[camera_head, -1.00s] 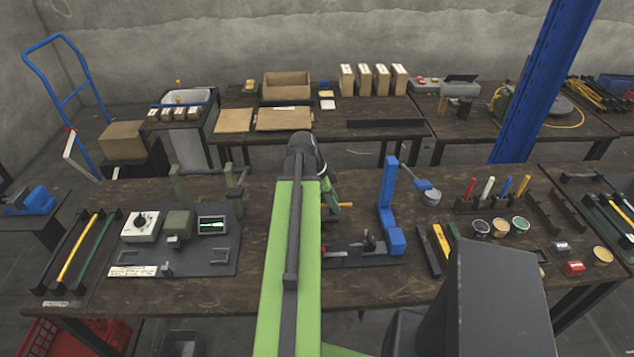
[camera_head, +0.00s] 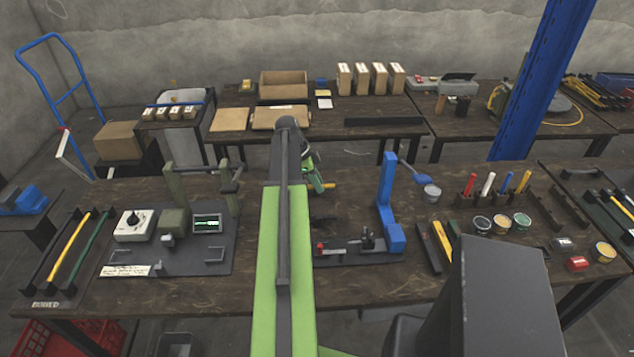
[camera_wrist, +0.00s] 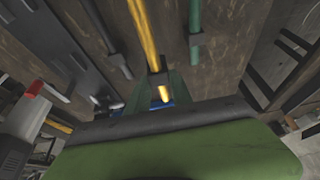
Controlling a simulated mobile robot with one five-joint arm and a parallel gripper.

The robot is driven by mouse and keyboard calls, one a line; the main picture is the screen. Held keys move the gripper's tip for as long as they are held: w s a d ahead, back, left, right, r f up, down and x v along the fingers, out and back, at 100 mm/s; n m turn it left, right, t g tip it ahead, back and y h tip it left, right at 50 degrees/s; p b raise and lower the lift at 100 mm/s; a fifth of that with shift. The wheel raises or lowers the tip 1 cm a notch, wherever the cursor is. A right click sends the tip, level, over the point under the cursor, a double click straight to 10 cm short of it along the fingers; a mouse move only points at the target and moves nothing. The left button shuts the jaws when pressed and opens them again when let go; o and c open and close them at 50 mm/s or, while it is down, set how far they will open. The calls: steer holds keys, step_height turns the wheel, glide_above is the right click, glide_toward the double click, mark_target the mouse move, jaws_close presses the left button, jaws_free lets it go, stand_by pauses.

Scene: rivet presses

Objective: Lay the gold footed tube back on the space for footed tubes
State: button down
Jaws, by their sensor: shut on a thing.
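My gripper (camera_head: 314,180) is near the middle of the workbench in the head view, partly hidden by my green arm. It is shut on the gold footed tube, whose end (camera_head: 328,186) sticks out to its right. In the wrist view the gold tube (camera_wrist: 148,35) runs down to the jaws, with a dark foot on it. The space for footed tubes (camera_head: 47,306) is the dark labelled board at the far left of the bench. A yellow tube (camera_head: 72,245) and a green tube (camera_head: 92,246) with dark feet lie there.
An olive press (camera_head: 172,222) with a control box (camera_head: 133,225) stands between the board and my arm. A blue press (camera_head: 387,205) stands right of my arm. Screwdrivers (camera_head: 487,186) and small tins (camera_head: 502,222) are farther right. Another bench with boxes is behind.

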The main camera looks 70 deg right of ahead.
steer(key=shift+f+b, duration=2.95)
steer(key=shift+f, duration=0.35)
steer(key=shift+f+b, duration=0.65)
steer(key=c, duration=1.1)
jaws_free()
steer(key=shift+s, duration=0.1)
steer(key=shift+o, duration=0.2)
steer(key=p+v, duration=1.5)
steer(key=v, duration=0.2)
steer(key=shift+s+p, duration=0.15)
steer(key=shift+p, duration=0.25)
steer(key=shift+w+r+p, duration=0.2)
steer(key=shift+r+p, duration=0.1)
steer(key=shift+r, duration=0.05)
steer(key=shift+f, duration=0.1)
